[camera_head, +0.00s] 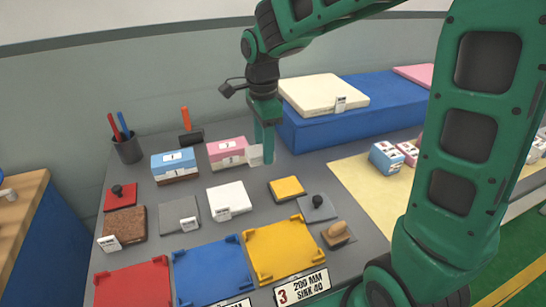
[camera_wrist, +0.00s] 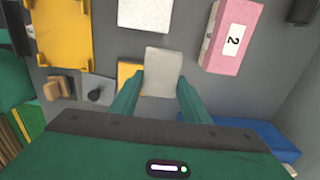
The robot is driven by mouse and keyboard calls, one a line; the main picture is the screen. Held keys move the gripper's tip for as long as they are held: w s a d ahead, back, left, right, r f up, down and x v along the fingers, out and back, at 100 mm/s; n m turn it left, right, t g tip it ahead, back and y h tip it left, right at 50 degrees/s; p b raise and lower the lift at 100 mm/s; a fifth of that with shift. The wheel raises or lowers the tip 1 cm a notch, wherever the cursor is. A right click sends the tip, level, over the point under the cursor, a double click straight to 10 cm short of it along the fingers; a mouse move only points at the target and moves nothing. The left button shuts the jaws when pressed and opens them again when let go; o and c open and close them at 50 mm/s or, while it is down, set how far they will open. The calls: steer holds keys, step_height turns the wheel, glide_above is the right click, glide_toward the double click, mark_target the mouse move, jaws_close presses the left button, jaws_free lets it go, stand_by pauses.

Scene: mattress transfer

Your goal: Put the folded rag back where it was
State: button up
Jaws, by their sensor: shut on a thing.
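My gripper (camera_head: 264,142) points down over the grey table and is shut on a small pale grey-white block, which looks like the folded rag (camera_head: 254,156). In the wrist view the rag (camera_wrist: 163,72) sits between the two green fingers, its far end sticking out past them. It appears held above the table, between the pink box (camera_head: 227,152) and the yellow pad (camera_head: 286,189). I cannot tell its exact height. No label marks the place where the rag was.
A white pad (camera_head: 229,198), grey plate (camera_head: 178,214) and knobbed plate (camera_head: 317,208) lie nearby. Red, blue and yellow trays (camera_head: 284,250) line the front. A blue mattress block (camera_head: 355,115) stands behind on the right. Bare table shows around the yellow pad.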

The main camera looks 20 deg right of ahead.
glide_above(276, 166)
step_height(276, 166, down, 4)
steer(key=shift+f, duration=2.2)
steer(key=o, duration=1)
steer(key=shift+f, duration=0.1)
step_height(276, 166, up, 12)
steer(key=shift+r, duration=0.15)
